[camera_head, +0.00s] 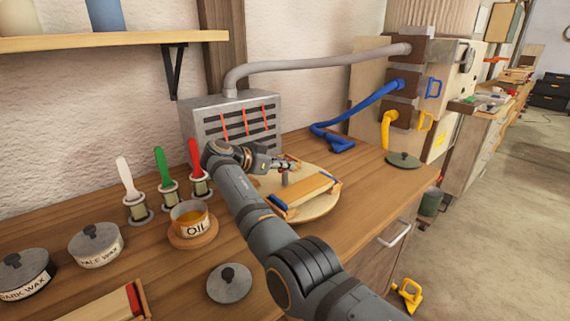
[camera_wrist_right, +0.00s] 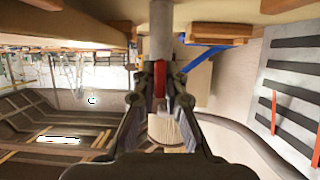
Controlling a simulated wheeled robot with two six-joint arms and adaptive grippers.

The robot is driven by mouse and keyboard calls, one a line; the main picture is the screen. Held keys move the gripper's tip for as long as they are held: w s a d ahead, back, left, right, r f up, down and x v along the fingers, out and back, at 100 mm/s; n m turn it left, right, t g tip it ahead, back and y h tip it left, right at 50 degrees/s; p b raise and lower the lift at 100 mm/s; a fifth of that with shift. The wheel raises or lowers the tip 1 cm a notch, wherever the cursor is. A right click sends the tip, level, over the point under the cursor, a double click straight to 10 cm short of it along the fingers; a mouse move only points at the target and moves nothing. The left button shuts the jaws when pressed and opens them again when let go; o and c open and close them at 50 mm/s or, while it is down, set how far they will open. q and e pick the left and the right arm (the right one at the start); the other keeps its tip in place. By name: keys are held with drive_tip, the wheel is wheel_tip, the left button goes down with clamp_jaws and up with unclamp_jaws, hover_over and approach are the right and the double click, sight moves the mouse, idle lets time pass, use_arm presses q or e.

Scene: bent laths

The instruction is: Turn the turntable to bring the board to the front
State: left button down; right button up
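The round wooden turntable (camera_head: 322,208) lies on the workbench. A board (camera_head: 300,190) with blue and red end parts lies on it, toward its front right side. A short grey peg (camera_head: 284,179) stands at the turntable's back left part. My right gripper (camera_head: 285,164) is at this peg, above the disc. In the right wrist view a grey post (camera_wrist_right: 160,30) with a red part (camera_wrist_right: 160,80) shows between my fingers (camera_wrist_right: 160,85); whether they press on it is unclear. My left gripper is not in view.
A grey vented box (camera_head: 235,117) with red strips stands behind the turntable. An oil cup (camera_head: 190,218), brushes and wax tins stand left; another lid (camera_head: 229,283) lies in front.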

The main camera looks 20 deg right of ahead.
drive_tip(key=o, duration=0.4)
drive_tip(key=shift+f, duration=0.15)
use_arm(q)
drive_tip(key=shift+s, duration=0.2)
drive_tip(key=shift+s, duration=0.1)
use_arm(e)
wheel_tip(320, 180, up, 10)
drive_tip(key=shift+r, duration=0.1)
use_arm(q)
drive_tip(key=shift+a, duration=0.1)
